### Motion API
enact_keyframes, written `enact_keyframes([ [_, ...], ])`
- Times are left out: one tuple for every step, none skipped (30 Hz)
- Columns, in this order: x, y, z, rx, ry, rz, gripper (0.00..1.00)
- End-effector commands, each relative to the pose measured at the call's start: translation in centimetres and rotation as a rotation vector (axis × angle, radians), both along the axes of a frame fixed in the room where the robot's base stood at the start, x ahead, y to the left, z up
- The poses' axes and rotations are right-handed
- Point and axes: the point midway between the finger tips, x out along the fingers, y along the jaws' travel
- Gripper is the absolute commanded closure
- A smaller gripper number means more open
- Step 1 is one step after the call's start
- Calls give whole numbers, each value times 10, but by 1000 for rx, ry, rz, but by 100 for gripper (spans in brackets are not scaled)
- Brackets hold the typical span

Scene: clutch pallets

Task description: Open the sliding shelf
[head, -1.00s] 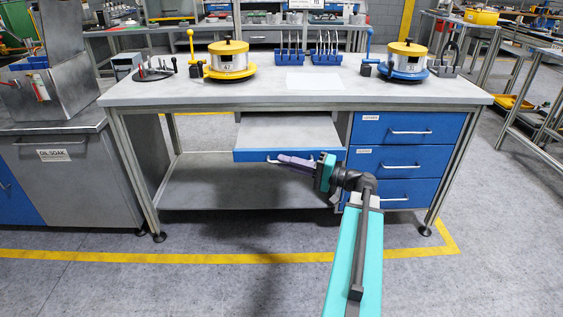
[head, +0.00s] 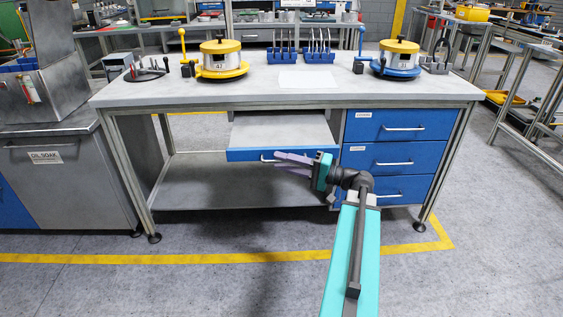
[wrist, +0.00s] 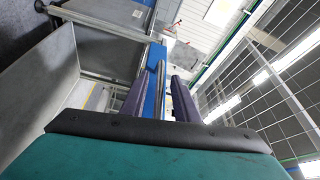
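The sliding shelf (head: 280,130) is a grey board with a blue front under the workbench, and it stands pulled out toward me. Its pale front handle (head: 265,156) shows at the fingertips. My gripper (head: 276,160) is at the blue front, with its two purple fingers spread apart. In the wrist view my gripper (wrist: 158,88) has one finger on each side of the shelf's blue front edge (wrist: 152,80) and a grey bar. Whether a finger touches the handle cannot be told. The fingers partly hide the front.
The workbench top (head: 200,94) carries two lidded pots and blue tool racks. A blue drawer unit (head: 393,126) stands right of the shelf, and a grey lower board (head: 210,190) lies below it. The floor in front is clear.

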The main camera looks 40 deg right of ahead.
Motion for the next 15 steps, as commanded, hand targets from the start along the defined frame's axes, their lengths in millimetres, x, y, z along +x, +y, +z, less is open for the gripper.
enact_keyframes([
  [-4,-3,0,0,1,-2,72],
  [-6,-4,0,0,1,-2,72],
  [-9,-6,-1,0,1,-2,72],
  [-12,-8,-1,0,1,-2,72],
  [-15,-10,-1,0,0,-3,72],
  [-20,-13,-1,0,0,-3,72],
  [-23,-15,-2,0,0,-3,72],
  [-26,-18,-2,0,0,-3,72],
  [-31,-21,-2,0,0,-3,72],
  [-34,-23,-3,0,0,-4,72],
  [-37,-25,-3,0,0,-4,72],
  [-42,-28,-3,0,0,-4,72],
  [-46,-30,-4,0,0,-4,72],
  [-49,-33,-4,0,0,-4,72],
  [-53,-35,-4,0,1,-4,72],
])
